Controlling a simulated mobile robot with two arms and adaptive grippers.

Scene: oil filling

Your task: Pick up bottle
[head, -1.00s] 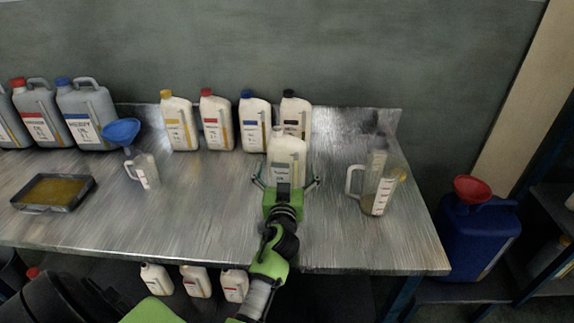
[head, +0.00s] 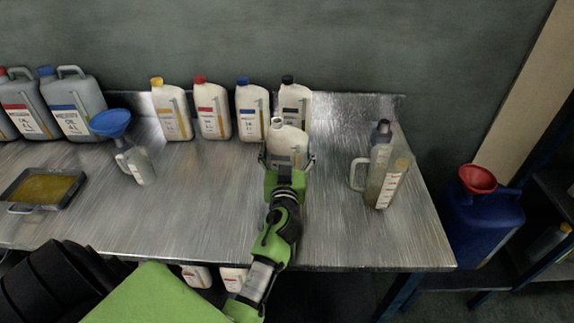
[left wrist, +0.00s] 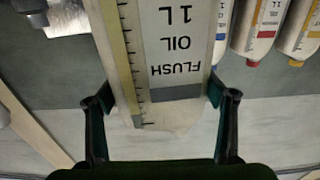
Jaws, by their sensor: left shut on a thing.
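The bottle (head: 289,145) is white with a grey label reading "FLUSH OIL 1L" in the left wrist view (left wrist: 185,45). It is upright in the head view, in front of the black-capped bottle (head: 296,104). My left gripper (head: 288,160) is shut on its body, with one finger on each side. In the left wrist view, the fingers of my left gripper (left wrist: 163,92) press on both sides of the bottle. The bottle's base is hidden behind my gripper, so I cannot tell whether it touches the table. My right gripper is not in view.
White bottles with yellow (head: 172,112), red (head: 212,112) and blue caps (head: 252,112) stand along the back of the metal table (head: 220,210). A measuring jug (head: 381,180) stands to the right. A small jug with a blue funnel (head: 111,123) stands left.

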